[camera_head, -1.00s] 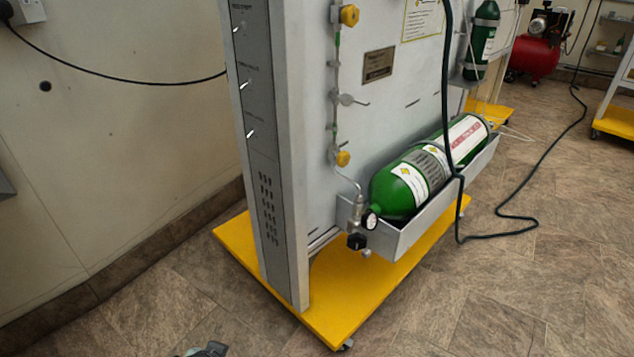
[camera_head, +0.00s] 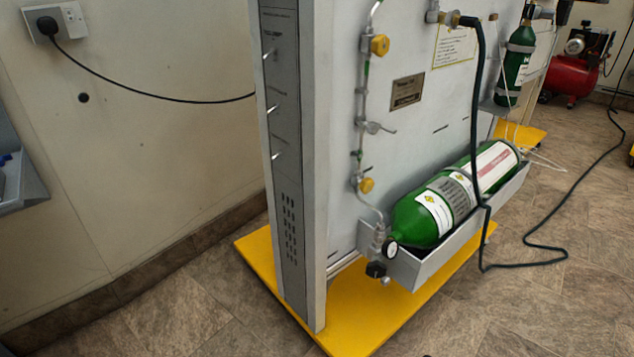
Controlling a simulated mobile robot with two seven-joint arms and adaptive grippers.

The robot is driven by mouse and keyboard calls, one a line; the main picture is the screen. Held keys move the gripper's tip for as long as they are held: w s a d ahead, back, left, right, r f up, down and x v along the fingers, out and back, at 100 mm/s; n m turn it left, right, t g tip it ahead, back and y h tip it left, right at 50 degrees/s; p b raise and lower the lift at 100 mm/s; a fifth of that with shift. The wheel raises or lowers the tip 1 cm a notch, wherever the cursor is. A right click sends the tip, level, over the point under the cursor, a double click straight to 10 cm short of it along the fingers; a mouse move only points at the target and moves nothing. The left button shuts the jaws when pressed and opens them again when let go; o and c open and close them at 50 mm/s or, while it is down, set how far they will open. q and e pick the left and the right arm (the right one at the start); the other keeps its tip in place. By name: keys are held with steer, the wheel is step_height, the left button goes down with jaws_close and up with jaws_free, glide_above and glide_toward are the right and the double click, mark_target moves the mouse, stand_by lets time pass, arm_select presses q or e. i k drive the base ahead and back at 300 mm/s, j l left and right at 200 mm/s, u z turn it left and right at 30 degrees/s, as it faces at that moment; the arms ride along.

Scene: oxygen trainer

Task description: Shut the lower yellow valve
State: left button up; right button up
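The lower yellow valve (camera_head: 366,185) is a small yellow knob on the thin vertical pipe on the front of the grey panel. It sits just above where the pipe bends down to the green cylinder's fitting. The upper yellow valve (camera_head: 380,45) is on the same pipe near the top of the view. A small metal lever valve (camera_head: 375,128) sits between them. Whether the lower valve is open or shut cannot be told from here. Neither of my grippers shows in the head view.
A large green cylinder (camera_head: 425,218) lies in a grey tray (camera_head: 440,255) on the panel. A yellow base (camera_head: 375,315) juts out below. A dark hose (camera_head: 545,262) hangs and trails on the floor at right. The tiled floor in front is clear.

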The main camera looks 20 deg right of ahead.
mark_target(367, 184)
steer(key=l+u, duration=0.4)
steer(key=l, duration=0.15)
steer(key=k+l+u, duration=0.15)
steer(key=l+u, duration=0.2)
steer(key=k+l+u, duration=0.1)
steer(key=l, duration=0.3)
steer(key=k+l+u, duration=0.15)
steer(key=l, duration=0.25)
steer(key=k+l+u, duration=0.1)
steer(key=l, duration=0.3)
steer(key=k+l, duration=0.2)
steer(key=l, duration=0.15)
steer(key=k+l, duration=0.15)
steer(key=l, duration=0.2)
steer(key=k+l+u, duration=0.1)
steer(key=l, duration=0.25)
steer(key=k, duration=0.1)
